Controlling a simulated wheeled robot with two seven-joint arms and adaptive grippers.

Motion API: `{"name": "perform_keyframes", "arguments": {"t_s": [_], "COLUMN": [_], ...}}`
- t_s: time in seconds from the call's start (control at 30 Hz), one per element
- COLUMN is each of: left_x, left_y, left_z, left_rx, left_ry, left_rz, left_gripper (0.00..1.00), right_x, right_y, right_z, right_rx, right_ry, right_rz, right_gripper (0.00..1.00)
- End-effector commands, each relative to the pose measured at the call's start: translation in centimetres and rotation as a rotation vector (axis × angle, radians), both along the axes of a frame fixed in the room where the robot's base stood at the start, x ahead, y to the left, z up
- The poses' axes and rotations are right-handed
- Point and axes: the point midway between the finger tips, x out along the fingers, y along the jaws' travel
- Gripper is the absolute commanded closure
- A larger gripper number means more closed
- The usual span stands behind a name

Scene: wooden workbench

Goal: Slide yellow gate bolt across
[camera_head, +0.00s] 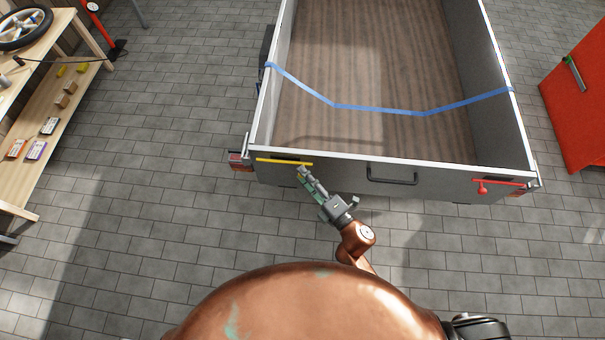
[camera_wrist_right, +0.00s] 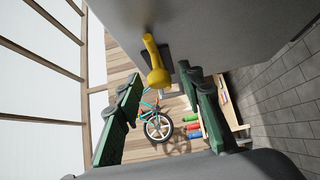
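The yellow gate bolt (camera_head: 284,161) lies along the top left of the grey trailer tailgate (camera_head: 340,172). In the right wrist view its rounded yellow handle (camera_wrist_right: 155,66) sticks out from the grey panel. My right gripper (camera_head: 304,174) is at the right end of the bolt, and the head view does not show whether it touches. In the right wrist view the green fingers of my right gripper (camera_wrist_right: 159,78) are apart, with the handle in the gap near their tips. Contact cannot be told. My left gripper is not in view.
A black handle (camera_head: 391,180) sits mid-tailgate, and a red bolt (camera_head: 499,183) is at its right end. A blue strap (camera_head: 380,109) spans the trailer bed. A wooden shelf (camera_head: 45,110) stands left, a red cabinet (camera_head: 580,105) right. Paved floor left of the trailer is clear.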

Motion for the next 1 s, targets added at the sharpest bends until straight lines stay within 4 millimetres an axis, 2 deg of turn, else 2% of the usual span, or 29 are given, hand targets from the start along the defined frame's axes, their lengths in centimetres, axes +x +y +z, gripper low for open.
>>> {"name": "perform_keyframes", "arguments": {"t_s": [0.3,0.5,0.7,1.0], "left_x": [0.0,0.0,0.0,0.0], "left_y": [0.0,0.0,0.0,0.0], "left_z": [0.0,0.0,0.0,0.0], "left_rx": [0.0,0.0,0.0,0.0], "left_ry": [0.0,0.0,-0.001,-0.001], "left_rz": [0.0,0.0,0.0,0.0], "left_gripper": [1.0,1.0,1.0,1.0], "right_x": [-5.5,-7.9,-8.8,-8.8], "right_y": [-3.8,-5.5,-6.1,-6.1], "right_z": [-0.2,-0.1,0.0,0.0], "right_rx": [-0.001,-0.001,0.001,0.0], "right_ry": [0.004,0.001,0.001,0.0], "right_rz": [-0.001,0.0,0.001,0.001], "right_gripper": [0.65,0.65,0.65,0.65]}}
